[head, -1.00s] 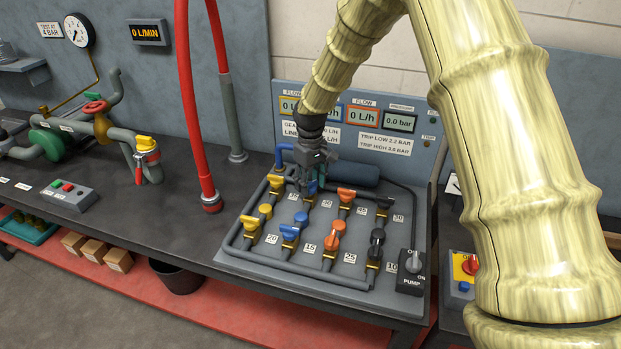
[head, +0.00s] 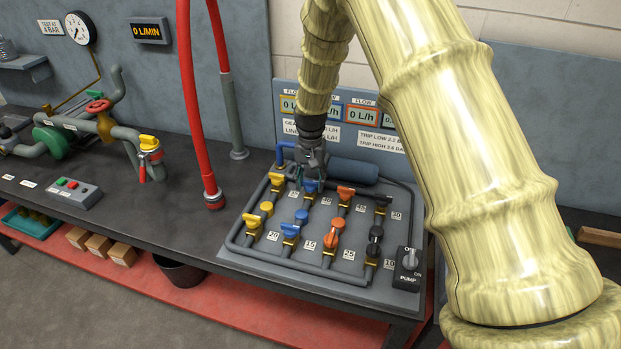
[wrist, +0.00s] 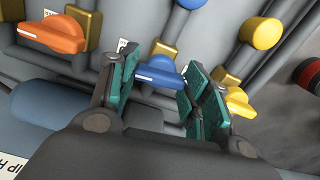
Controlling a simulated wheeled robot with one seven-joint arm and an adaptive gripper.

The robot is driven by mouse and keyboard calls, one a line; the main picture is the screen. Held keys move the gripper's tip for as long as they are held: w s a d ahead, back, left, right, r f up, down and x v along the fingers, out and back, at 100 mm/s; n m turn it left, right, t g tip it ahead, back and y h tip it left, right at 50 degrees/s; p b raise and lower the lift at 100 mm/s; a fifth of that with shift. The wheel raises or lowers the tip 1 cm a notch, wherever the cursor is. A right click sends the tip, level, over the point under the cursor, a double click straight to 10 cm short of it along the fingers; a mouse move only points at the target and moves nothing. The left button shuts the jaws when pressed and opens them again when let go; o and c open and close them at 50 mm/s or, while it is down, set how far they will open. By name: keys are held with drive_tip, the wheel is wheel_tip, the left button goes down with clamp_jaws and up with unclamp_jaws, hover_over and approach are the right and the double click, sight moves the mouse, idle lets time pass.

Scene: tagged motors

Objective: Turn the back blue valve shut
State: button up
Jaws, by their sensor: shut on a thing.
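The back blue valve (head: 311,187) is in the back row of the valve panel, between the back yellow valve (head: 277,181) and the back orange valve (head: 346,191). My gripper (head: 313,178) comes down onto it from above and hides much of its handle. In the wrist view the blue handle (wrist: 160,74) lies between my two teal-padded fingers (wrist: 163,88), one on each side. Its white-marked end points toward the left finger. My gripper is shut on this handle. The handle appears to lie across its pipe.
The front blue valve (head: 290,230) and other coloured valves stand close by. A blue cylinder (head: 353,172) lies just behind the back row. The pump switch (head: 409,262) is at the panel's front right. A red hose (head: 190,100) rises at the left.

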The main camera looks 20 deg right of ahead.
sight(311, 181)
drive_tip(key=shift+w+r+m, duration=0.15)
drive_tip(key=shift+m, duration=0.35)
idle(0.3)
drive_tip(key=o, duration=1)
wheel_tip(311, 181, up, 12)
drive_tip(key=shift+f, duration=0.1)
drive_tip(key=shift+d, duration=0.1)
